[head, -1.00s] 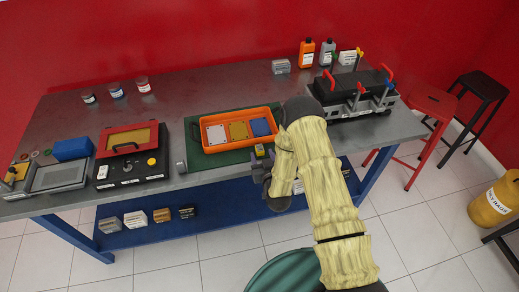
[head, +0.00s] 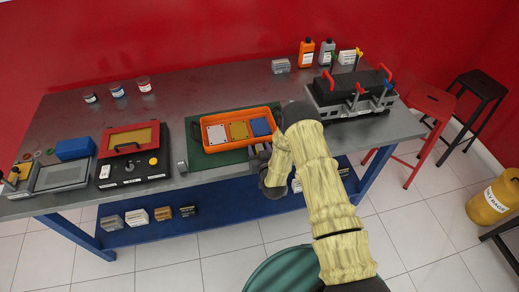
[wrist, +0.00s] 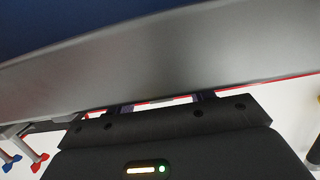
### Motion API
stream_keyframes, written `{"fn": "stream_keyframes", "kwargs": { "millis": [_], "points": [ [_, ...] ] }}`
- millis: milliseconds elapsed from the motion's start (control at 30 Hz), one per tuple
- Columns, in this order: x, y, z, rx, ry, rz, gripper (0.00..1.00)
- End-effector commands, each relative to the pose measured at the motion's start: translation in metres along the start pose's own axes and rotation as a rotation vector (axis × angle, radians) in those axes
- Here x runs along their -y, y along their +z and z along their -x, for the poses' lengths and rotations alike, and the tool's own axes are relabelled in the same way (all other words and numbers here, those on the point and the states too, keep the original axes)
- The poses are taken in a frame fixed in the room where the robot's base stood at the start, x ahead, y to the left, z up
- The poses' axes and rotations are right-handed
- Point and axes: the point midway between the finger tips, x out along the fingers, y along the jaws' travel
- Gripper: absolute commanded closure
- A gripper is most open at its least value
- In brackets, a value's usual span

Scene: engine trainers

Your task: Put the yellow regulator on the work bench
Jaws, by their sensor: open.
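An orange tray (head: 209,147) on a green mat holds flat white, yellow and blue pieces. The yellow piece (head: 238,131) lies in the middle; I cannot tell whether it is the yellow regulator. My gripper (head: 259,150) is at the front edge of the work bench (head: 185,95), just in front of the tray, and is open. In the wrist view its finger parts (wrist: 165,101) show past the dark gripper body, against a broad grey metal surface. The fingertips are small and partly hidden, and nothing is clearly seen between them.
A black box with a red frame (head: 128,138) stands left of the mat. A black engine unit with red handles (head: 350,95) stands right. Bottles (head: 306,52) stand at the back. Several small boxes (head: 136,217) sit on the blue lower shelf. Stools are at right.

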Motion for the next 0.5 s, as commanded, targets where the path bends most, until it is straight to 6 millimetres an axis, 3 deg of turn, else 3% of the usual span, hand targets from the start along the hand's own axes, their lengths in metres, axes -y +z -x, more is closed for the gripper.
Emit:
{"fn": "stream_keyframes", "kwargs": {
  "millis": [267,500],
  "points": [
    [-0.0002,-0.0002,0.0002,0.0,0.0,0.0,0.47],
    [-0.0002,-0.0002,0.0002,0.0,0.0,0.0,0.94]
  ]
}}
